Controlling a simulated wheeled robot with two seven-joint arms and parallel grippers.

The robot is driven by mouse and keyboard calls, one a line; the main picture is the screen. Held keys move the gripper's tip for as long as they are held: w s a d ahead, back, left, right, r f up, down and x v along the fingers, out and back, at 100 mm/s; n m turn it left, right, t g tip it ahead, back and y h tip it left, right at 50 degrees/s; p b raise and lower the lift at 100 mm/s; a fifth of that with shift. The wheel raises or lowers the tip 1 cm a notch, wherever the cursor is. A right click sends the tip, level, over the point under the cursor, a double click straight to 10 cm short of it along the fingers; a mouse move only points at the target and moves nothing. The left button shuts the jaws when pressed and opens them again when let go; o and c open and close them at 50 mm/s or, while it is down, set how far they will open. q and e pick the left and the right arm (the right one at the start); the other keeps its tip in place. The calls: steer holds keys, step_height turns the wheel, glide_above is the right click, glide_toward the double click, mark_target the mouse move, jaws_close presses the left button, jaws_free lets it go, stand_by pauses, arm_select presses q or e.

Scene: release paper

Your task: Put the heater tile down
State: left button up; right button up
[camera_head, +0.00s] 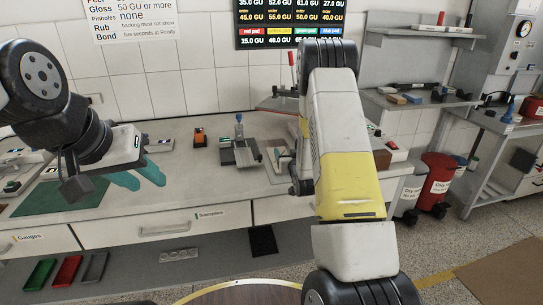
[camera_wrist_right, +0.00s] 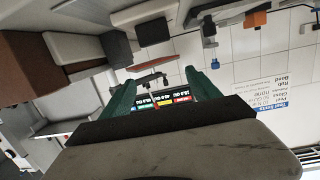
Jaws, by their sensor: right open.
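I cannot pick out the heater tile for certain in either view. In the head view my left gripper (camera_head: 140,178) hangs over the left part of the bench, its two teal fingers apart with nothing visible between them. My right arm stands in the middle of the head view and hides most of its gripper. In the right wrist view my right gripper (camera_wrist_right: 163,90) has its two green fingers wide apart, with nothing seen held between them. A pale flat piece (camera_head: 277,160) lies on the bench beside the right arm, partly hidden; I cannot tell what it is.
A dark stand with a blue-topped post (camera_head: 239,150) and an orange device (camera_head: 199,137) stand on the bench (camera_head: 200,185). A green mat (camera_head: 60,197) lies at left. A red bin (camera_head: 437,180) stands on the floor at right. Bare bench lies between the left gripper and the stand.

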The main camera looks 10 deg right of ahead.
steer(key=shift+n+t+y, duration=0.5)
steer(key=shift+t, duration=0.4)
steer(key=f, duration=0.2)
steer(key=s+f, duration=0.1)
steer(key=f, duration=0.3)
steer(key=shift+s+a+f, duration=0.25)
steer(key=shift+s, duration=0.05)
steer(key=w, duration=0.7)
steer(key=shift+w+f, duration=0.15)
steer(key=shift+w, duration=0.2)
jaws_close()
